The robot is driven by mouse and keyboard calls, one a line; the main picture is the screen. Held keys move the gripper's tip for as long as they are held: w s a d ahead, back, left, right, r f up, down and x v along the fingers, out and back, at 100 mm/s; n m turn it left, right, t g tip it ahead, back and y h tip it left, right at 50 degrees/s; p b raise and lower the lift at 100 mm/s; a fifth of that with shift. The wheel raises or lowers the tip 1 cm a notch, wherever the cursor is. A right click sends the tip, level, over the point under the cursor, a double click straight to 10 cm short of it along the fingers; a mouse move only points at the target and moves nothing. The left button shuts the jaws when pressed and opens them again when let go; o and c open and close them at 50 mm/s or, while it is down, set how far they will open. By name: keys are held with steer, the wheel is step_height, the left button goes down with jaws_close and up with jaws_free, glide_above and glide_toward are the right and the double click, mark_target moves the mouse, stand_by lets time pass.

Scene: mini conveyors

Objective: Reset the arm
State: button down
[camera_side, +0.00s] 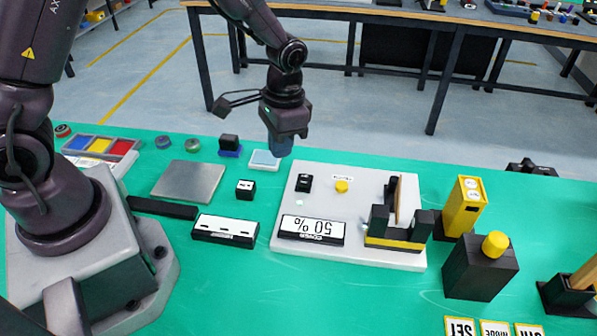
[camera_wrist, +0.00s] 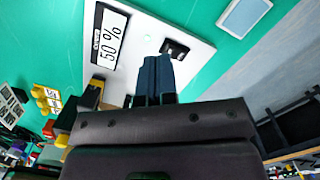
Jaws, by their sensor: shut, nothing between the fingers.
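My gripper (camera_side: 280,146) hangs from the arm near the back edge of the green table, pointing down, close to the back left corner of the white panel (camera_side: 333,170). It is shut and empty. In the wrist view its dark blue fingers (camera_wrist: 154,80) are together, with part of the white panel behind them. The panel carries a "50 %" display (camera_side: 312,229), a black switch (camera_side: 304,183) and a yellow button (camera_side: 342,186). The switch also shows in the wrist view (camera_wrist: 175,49), just past the fingertips.
A white and light-blue pad (camera_side: 265,160) lies beside the gripper. A grey metal plate (camera_side: 188,181) and a tray of coloured blocks (camera_side: 101,147) are to the left. A black block with a yellow knob (camera_side: 480,267) stands at right.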

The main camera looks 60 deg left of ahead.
steer(key=s+a+r+n+t, duration=0.1)
steer(key=s+r+t, duration=0.2)
steer(key=s+r, duration=0.5)
steer(key=s+r+n+t, duration=0.1)
steer(key=s+r+t, duration=0.2)
steer(key=s+r, duration=0.4)
step_height(320, 180, up, 7)
steer(key=shift+s+a+f+t, duration=0.1)
steer(key=shift+s+a+t, duration=0.25)
steer(key=shift+a+t, duration=0.05)
steer(key=shift+f, duration=0.1)
steer(key=w+f+m+g, duration=0.3)
steer(key=w+f, duration=0.5)
steer(key=w, duration=0.3)
steer(key=w+f+m+g+h, duration=0.1)
steer(key=w+f+m+g, duration=0.3)
steer(key=w+f, duration=0.5)
steer(key=shift+w+f+m+h, duration=0.2)
steer(key=shift+w+m+h, duration=0.1)
steer(key=shift+w+m, duration=0.7)
